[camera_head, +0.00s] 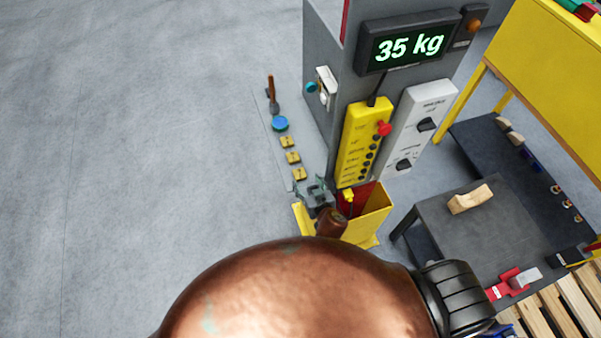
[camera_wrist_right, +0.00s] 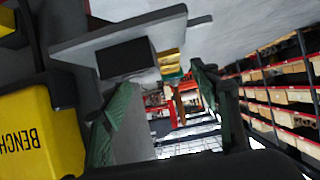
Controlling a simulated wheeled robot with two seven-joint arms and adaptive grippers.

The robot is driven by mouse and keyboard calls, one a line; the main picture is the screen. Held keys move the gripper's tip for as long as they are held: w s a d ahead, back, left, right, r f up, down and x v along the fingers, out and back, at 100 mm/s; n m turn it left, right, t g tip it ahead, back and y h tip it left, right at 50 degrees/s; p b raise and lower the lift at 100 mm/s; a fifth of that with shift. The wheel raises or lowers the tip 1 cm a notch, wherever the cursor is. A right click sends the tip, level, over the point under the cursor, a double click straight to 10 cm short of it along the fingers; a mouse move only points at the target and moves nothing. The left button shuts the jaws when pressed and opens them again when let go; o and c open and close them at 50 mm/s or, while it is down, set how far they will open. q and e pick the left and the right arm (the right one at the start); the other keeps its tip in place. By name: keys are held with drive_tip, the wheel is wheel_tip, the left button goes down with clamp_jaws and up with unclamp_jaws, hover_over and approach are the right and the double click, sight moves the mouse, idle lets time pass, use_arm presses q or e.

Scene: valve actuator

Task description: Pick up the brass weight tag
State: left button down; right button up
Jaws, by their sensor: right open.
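Several small brass-yellow tags lie in a row on a narrow grey shelf beside the grey column. The nearest tag (camera_head: 299,173) is just beyond my right gripper (camera_head: 316,187), with a middle tag (camera_head: 293,157) and a far tag (camera_head: 287,142) behind it. I cannot tell which is the weight tag. In the right wrist view, yellow pieces (camera_wrist_right: 171,58) show at the end of the grey shelf, beyond the open, green-padded fingers (camera_wrist_right: 158,108). My left gripper is not in view.
Beyond the tags are a blue round piece (camera_head: 280,123) and a brown-handled tool (camera_head: 271,92). The grey column carries a 35 kg display (camera_head: 411,47) and a yellow control box (camera_head: 362,138). A yellow bin (camera_head: 371,214) stands close by my right gripper. Open floor lies left.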

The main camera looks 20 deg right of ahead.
sight(299, 173)
drive_tip(key=shift+a+p+x, duration=0.2)
drive_tip(key=shift+p+x, duration=0.05)
drive_tip(key=shift+x, duration=1.35)
drive_tip(key=shift+a+p+x, duration=0.2)
drive_tip(key=shift+p+x, duration=0.05)
drive_tip(key=shift+x, duration=1.4)
drive_tip(key=shift+s, duration=0.1)
drive_tip(key=shift+c, duration=0.2)
drive_tip(key=c, duration=1.3)
